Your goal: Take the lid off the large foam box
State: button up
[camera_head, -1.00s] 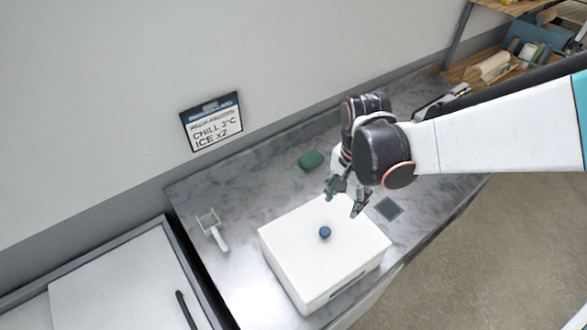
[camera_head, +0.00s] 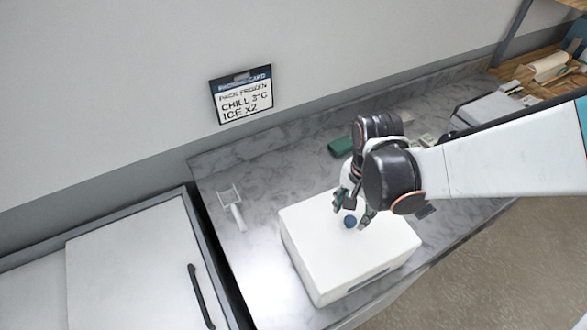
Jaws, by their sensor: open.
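The large white foam box (camera_head: 335,285) stands on the grey marbled counter near its front edge. Its flat white lid (camera_head: 318,233) is on top, with a small round blue knob (camera_head: 350,222) at the middle. My gripper (camera_head: 352,212) is open and points down over the lid. Its two fingers appear on either side of the knob in the picture. I cannot tell how high the fingertips are above the lid or whether they touch it.
A white scoop (camera_head: 233,207) lies left of the box. A green block (camera_head: 340,146) lies behind it. A dark flat square is partly hidden behind my arm. A white chest with a black handle (camera_head: 201,296) stands at left. A sign (camera_head: 241,95) hangs on the wall.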

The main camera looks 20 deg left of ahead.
aim_at(351, 220)
jog(key=shift+f+b, duration=1.8)
jog(key=shift+f, duration=0.95)
jog(key=shift+c, duration=0.2)
jog(key=c, duration=1.1)
